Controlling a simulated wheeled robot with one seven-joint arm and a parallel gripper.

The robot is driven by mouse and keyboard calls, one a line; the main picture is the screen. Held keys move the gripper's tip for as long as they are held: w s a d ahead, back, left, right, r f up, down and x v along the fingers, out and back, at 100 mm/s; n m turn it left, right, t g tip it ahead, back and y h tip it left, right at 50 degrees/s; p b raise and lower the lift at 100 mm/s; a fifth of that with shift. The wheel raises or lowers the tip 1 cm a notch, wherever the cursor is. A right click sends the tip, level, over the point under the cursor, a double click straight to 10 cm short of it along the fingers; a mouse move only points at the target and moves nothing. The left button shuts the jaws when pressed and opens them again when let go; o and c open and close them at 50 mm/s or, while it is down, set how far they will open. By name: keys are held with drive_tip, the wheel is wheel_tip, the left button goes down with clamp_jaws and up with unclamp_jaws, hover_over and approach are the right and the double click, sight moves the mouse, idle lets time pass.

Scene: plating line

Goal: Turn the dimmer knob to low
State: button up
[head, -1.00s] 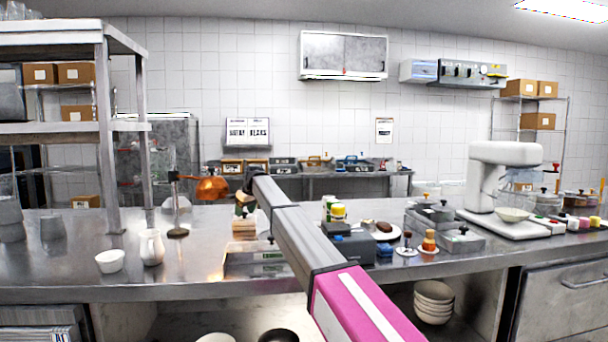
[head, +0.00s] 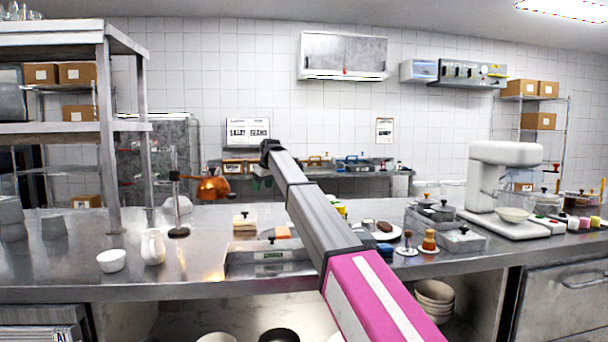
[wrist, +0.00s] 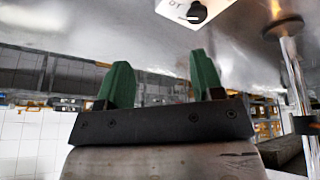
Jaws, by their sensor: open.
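In the wrist view, a black round dimmer knob (wrist: 197,13) with a light pointer mark sits on a white plate (wrist: 172,8) at the top edge. Some lettering shows on the plate, but the picture cuts it off. My gripper (wrist: 160,80) has two green fingers spread apart with nothing between them; it is apart from the knob. In the head view, my gripper (head: 259,183) is small and partly hidden at the end of my arm, above the counter. I cannot make out the knob in the head view.
A copper heat lamp (head: 212,189) on a stand is left of my gripper; its pole (wrist: 296,75) shows in the wrist view. A white jug (head: 153,247) and small bowl (head: 111,261) stand at the front left. A metal tray (head: 268,254) lies below my arm.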

drive_tip(key=w+d+r+m+t+h, duration=0.1)
drive_tip(key=w+d, duration=0.3)
drive_tip(key=d, duration=0.4)
drive_tip(key=w+d+r+m+t+h, duration=0.1)
drive_tip(key=w+d+r+t, duration=0.1)
drive_tip(key=d, duration=0.7)
drive_tip(key=shift+w+r+h, duration=0.4)
drive_tip(key=shift+w+r, duration=0.25)
drive_tip(key=shift+w, duration=0.6)
drive_tip(key=shift+d, duration=0.1)
